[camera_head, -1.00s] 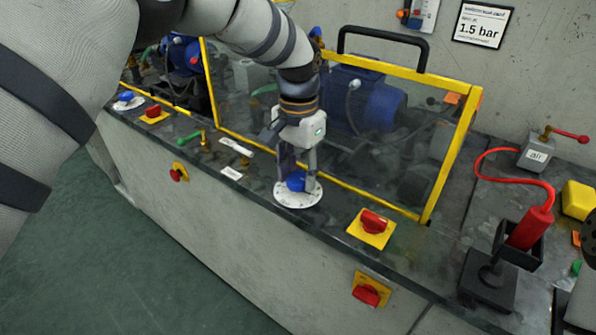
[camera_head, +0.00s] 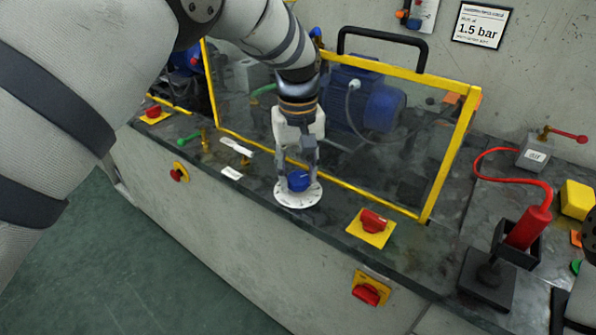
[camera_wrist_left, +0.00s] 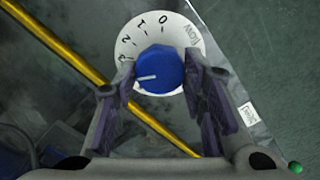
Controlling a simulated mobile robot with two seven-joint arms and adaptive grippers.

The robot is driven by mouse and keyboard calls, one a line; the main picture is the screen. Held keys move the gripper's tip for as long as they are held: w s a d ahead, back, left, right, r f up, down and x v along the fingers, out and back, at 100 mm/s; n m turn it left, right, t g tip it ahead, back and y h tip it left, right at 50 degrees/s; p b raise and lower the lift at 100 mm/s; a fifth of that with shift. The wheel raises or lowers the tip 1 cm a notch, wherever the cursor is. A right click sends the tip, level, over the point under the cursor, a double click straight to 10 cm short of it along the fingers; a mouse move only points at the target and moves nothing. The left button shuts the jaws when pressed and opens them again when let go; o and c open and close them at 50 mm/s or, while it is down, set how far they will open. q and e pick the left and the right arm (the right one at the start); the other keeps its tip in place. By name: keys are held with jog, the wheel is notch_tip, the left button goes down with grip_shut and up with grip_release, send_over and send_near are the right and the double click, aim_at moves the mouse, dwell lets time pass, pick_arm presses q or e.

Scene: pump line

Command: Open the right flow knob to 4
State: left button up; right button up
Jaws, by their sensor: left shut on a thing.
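The right flow knob (camera_head: 299,181) is blue and sits on a round white dial plate (camera_head: 297,201) at the front edge of the bench. My left gripper (camera_head: 297,172) comes down from above and is shut on this knob, one finger on each side. In the left wrist view the blue knob (camera_wrist_left: 160,70) shows between the fingers, on the white dial (camera_wrist_left: 185,35) with 0, 1, 2 and 3 readable. Its white pointer line points left, just past the 3. The finger at the left covers the dial marks beyond that.
A clear guard with a yellow frame (camera_head: 447,155) stands close behind the knob. A red switch on a yellow plate (camera_head: 372,226) is to its right. A red hand tool (camera_head: 529,229) stands in a black holder farther right. Another red switch (camera_head: 366,293) is on the bench front.

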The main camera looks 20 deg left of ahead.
aim_at(298, 177)
pick_arm(q)
jog(key=shift+f+n, duration=0.1)
jog(key=shift+n, duration=1.4)
jog(key=o, duration=1.2)
jog(key=shift+c, duration=0.2)
notch_tip(298, 177, up, 12)
